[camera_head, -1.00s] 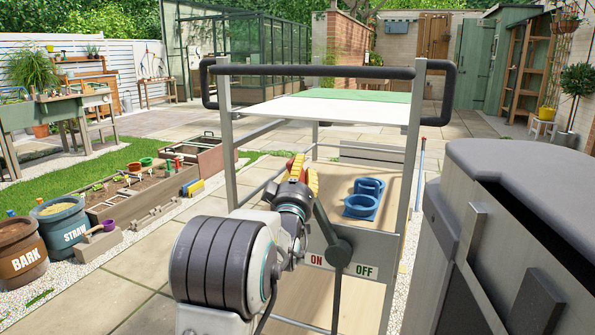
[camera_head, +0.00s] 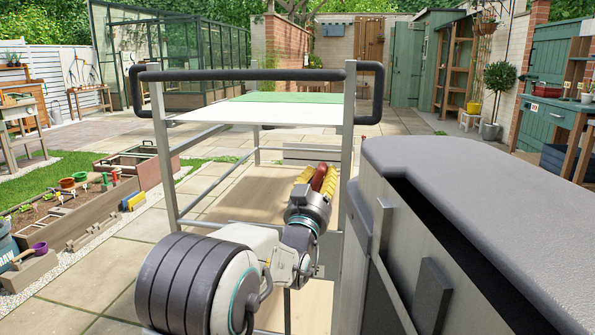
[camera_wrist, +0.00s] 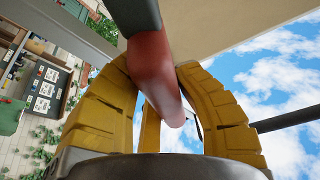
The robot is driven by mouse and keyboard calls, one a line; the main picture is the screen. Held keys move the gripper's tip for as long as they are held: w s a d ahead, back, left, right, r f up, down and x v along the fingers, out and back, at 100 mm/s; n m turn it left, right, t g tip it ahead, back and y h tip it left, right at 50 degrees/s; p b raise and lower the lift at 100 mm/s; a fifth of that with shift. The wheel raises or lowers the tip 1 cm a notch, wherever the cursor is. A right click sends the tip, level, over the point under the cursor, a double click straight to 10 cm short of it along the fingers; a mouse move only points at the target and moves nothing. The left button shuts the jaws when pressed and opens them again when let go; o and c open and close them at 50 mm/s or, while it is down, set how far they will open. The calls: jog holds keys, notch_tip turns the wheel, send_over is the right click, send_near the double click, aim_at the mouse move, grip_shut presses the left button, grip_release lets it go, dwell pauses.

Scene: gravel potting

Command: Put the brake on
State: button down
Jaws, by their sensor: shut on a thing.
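The brake lever's red grip (camera_head: 319,178) shows between my gripper's yellow fingers (camera_head: 315,181), at the near right side of the metal trolley (camera_head: 161,150). In the wrist view my gripper (camera_wrist: 156,85) is shut around the red grip (camera_wrist: 152,65), with a dark part of the lever at the top. My arm hides the lever's shaft and pivot and the ON and OFF labels in the head view, so I cannot read its setting.
The trolley has a black push handle (camera_head: 250,75), a white and green top shelf (camera_head: 260,111) and a wooden lower shelf (camera_head: 225,192). A raised bed (camera_head: 75,215) stands at left. Open paving (camera_head: 120,265) lies between.

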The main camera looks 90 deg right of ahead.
jog(key=shift+s+a+f+m+g+y, duration=0.15)
jog(key=shift+s+f+m+g, duration=0.1)
jog(key=shift+s+m, duration=0.35)
jog(key=shift+s+a+f+m+g+y, duration=0.1)
jog(key=shift+s+a+f+m+g, duration=0.15)
jog(key=shift+s+m, duration=0.35)
jog(key=shift+s+a+f+m+g+y, duration=0.15)
jog(key=shift+s+f+m, duration=0.2)
jog(key=shift+s, duration=0.45)
jog(key=c, duration=0.9)
grip_release()
jog(key=shift+s+f, duration=0.1)
jog(key=shift+s, duration=0.05)
jog(key=v, duration=1.2)
